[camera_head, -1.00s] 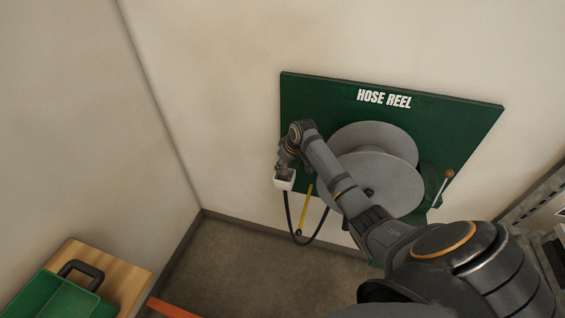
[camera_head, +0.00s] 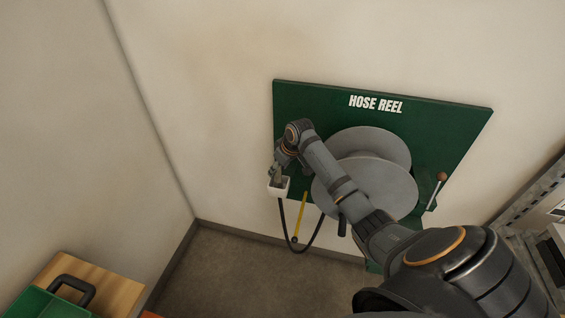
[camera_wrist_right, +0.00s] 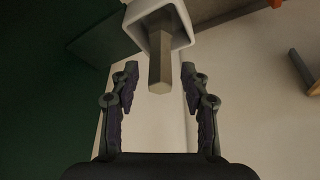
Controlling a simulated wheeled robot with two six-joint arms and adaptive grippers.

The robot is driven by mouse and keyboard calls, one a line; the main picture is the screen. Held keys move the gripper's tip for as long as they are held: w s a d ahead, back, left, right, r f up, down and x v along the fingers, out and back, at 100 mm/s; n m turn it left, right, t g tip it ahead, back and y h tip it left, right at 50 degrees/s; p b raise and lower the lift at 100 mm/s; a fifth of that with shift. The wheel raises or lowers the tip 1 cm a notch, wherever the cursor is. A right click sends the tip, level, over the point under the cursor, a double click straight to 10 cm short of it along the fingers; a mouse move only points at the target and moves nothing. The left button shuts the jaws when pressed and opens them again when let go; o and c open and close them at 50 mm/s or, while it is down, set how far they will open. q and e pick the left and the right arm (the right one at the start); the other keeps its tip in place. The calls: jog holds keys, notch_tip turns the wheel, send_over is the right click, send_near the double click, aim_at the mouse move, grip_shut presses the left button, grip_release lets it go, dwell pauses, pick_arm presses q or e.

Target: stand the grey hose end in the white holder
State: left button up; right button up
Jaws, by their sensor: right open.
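The white holder (camera_head: 278,188) is a small open box at the lower left of the green hose reel board. The grey hose end (camera_wrist_right: 160,62) stands in the white holder (camera_wrist_right: 183,22); in the right wrist view its hexagonal grey shaft sticks out of the holder's mouth. The black hose (camera_head: 283,218) hangs in a loop below the holder. My right gripper (camera_head: 279,166) is just above the holder. In the right wrist view its fingers (camera_wrist_right: 159,75) are spread, with clear gaps on both sides of the hose end. My left gripper is in neither view.
The green board (camera_head: 315,97) carries a grey reel (camera_head: 385,185), a yellow strip (camera_head: 300,215) and a lever with a brown knob (camera_head: 441,177). The floor (camera_head: 230,270) below is clear.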

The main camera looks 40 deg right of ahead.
jog(key=b+v, duration=0.1)
jog(key=v, duration=0.8)
